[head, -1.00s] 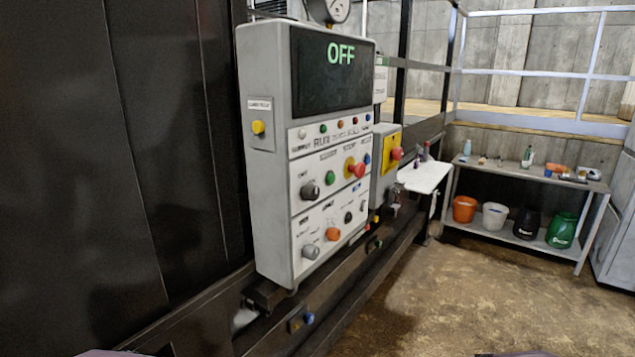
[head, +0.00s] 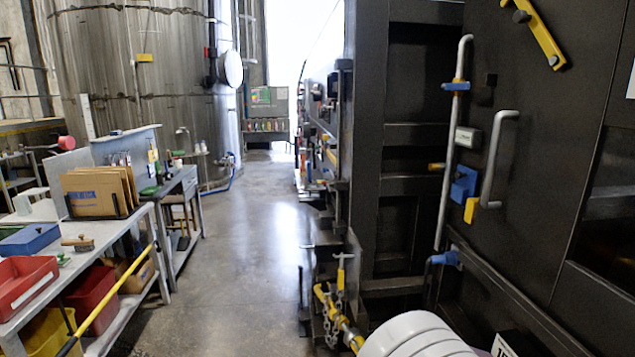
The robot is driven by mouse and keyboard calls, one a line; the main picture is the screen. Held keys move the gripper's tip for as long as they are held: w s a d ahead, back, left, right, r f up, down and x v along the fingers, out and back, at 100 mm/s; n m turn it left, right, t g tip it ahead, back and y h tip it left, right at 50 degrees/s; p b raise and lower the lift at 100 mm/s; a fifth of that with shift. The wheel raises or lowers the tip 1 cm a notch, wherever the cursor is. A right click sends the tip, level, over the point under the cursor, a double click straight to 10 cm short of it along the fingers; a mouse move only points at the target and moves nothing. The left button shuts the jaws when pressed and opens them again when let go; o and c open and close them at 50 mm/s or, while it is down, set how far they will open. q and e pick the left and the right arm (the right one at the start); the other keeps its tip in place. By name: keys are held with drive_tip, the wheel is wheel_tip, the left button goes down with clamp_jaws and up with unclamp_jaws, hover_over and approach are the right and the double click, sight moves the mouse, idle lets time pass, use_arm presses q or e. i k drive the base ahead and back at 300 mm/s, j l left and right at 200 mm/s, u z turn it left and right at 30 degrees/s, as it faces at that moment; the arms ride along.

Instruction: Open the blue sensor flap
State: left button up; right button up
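Several blue parts show on the dark machine side at the right of the head view. A blue block (head: 463,185) sits beside a grey bar handle (head: 498,160), just above a yellow tab (head: 470,210). A smaller blue piece (head: 445,258) is lower, at the foot of a vertical grey rod (head: 449,140). Another small blue clamp (head: 456,86) is on the rod higher up. I cannot tell which of these, if any, is the sensor flap, or whether a flap is open or shut. Neither gripper is in view.
A concrete aisle (head: 245,240) runs ahead between the machine and a workbench (head: 130,225) with bins at the left. A large metal tank (head: 140,80) stands behind the bench. A yellow pipe with chain (head: 340,318) and a white ribbed rounded thing (head: 415,335) are low in front.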

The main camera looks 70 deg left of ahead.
sight(464, 188)
drive_tip(key=u, duration=1.5)
